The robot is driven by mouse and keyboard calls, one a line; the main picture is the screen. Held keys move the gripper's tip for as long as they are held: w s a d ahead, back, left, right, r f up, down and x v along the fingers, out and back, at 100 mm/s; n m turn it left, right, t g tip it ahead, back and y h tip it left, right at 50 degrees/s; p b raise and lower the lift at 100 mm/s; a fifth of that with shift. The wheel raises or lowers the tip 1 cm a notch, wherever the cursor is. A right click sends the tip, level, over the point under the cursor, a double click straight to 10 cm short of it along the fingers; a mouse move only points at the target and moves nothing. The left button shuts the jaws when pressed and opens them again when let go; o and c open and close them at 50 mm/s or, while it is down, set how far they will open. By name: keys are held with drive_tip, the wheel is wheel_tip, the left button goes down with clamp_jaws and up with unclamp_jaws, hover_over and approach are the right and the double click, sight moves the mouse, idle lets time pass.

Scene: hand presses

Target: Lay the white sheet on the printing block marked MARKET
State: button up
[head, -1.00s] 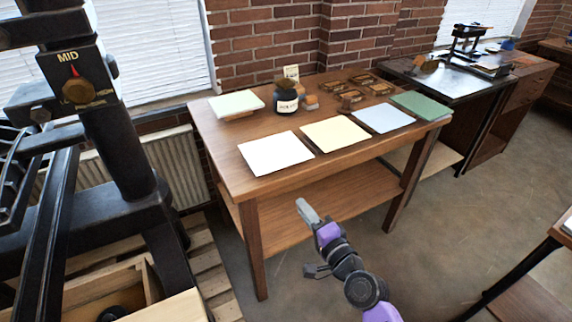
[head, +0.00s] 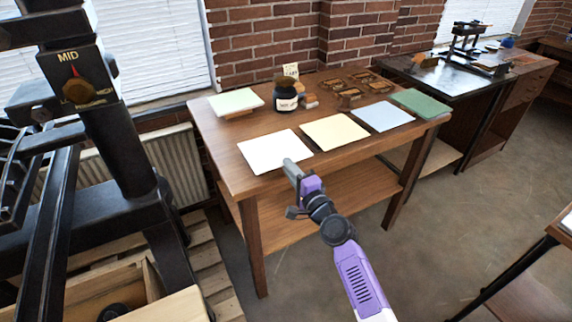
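The white sheet (head: 268,150) lies flat near the front left of the wooden table. My gripper (head: 290,166) is at the table's front edge, its tip over or close to the sheet's lower right corner. I cannot tell whether it touches the sheet, or whether its fingers are open or shut. Several printing blocks (head: 349,95) with dark frames lie at the back of the table. Their markings are too small to read, so I cannot tell which is MARKET.
A cream sheet (head: 334,132), a pale blue sheet (head: 384,117) and a green sheet (head: 420,103) lie to the right. An ink jar (head: 287,102) and a pale green pad (head: 236,102) stand behind. A black press (head: 115,120) stands at left.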

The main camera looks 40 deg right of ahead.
drive_tip(key=shift+x, duration=0.95)
clamp_jaws()
wheel_tip(320, 180, up, 3)
drive_tip(key=p, duration=0.2)
drive_tip(key=shift+p, duration=0.3)
drive_tip(key=shift+s, duration=0.1)
drive_tip(key=s+a+r+p, duration=0.2)
drive_tip(key=s+r+p, duration=0.1)
drive_tip(key=s, duration=0.3)
drive_tip(key=shift+s, duration=0.3)
drive_tip(key=shift+a, duration=0.1)
